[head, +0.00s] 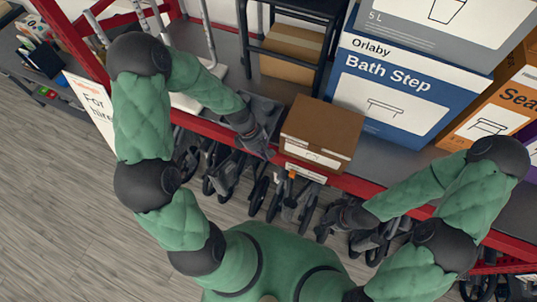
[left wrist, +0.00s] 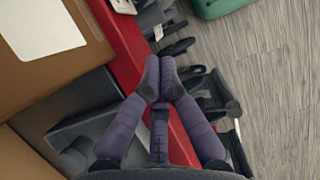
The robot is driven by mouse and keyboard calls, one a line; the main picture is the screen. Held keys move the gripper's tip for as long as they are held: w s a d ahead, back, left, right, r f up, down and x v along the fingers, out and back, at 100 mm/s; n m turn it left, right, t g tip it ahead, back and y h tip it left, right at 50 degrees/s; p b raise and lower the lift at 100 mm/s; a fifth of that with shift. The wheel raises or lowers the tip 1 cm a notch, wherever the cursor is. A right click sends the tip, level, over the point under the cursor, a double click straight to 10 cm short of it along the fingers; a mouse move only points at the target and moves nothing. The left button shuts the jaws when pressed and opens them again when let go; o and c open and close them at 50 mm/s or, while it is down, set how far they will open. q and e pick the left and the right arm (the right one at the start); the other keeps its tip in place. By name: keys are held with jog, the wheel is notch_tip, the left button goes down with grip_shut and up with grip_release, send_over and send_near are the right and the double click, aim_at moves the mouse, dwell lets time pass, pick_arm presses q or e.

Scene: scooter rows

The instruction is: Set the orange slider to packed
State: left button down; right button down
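A small orange piece (head: 292,174), which looks like the orange slider, sits at the left end of a pale label strip (head: 308,174) on the red shelf edge, below a brown box. Its exact setting and any wording are too small to read. My left gripper (head: 266,152) is at the red shelf edge, left of and above the slider, apart from it. In the left wrist view its purple-grey fingers (left wrist: 159,68) meet at the tips, with nothing visible between them. My right gripper (head: 326,230) is lower right of the slider, against dark scooters; its finger opening is unclear.
The brown box (head: 322,128) stands on the shelf above the slider. A blue Bath Step box (head: 400,92) is to its right. Dark folded scooters (head: 228,172) crowd below the red shelf beam (head: 375,192). Wooden floor (head: 70,210) is open at left.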

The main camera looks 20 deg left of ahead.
pick_arm(q)
jog(key=x, duration=0.8)
jog(key=shift+d+r+p, duration=0.25)
jog(key=shift+d+p, duration=0.15)
jog(key=shift+d, duration=1.5)
jog(key=d+p, duration=0.1)
jog(key=d, duration=0.8)
jog(key=shift+s, duration=0.2)
jog(key=v, duration=1.2)
jog(key=shift+d, duration=0.1)
